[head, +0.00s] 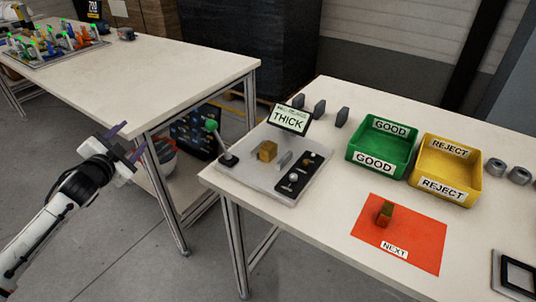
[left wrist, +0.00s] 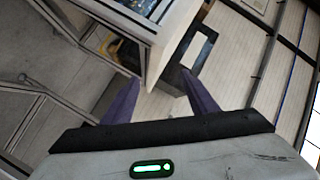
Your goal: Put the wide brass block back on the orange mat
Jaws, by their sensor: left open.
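A wide brass block (head: 267,151) sits on the grey gauge plate (head: 251,175), in front of a small display reading THICK (head: 290,118). The orange mat (head: 419,228), labelled NEXT, lies at the table's front right. A smaller, upright brass-coloured block (head: 385,213) stands on the mat. My left gripper (head: 126,143) is open and empty, over the floor to the left of the gauge table and well apart from both blocks. Its two purple fingers also show spread in the left wrist view (left wrist: 160,90), where neither block is seen. My right gripper is not in view.
A green GOOD bin (head: 382,146) and a yellow REJECT bin (head: 446,170) stand behind the mat. A green-knobbed lever (head: 212,127) rises at the plate's left edge. Dark upright pieces (head: 320,109) stand behind the plate. Bare tabletop lies between plate and mat.

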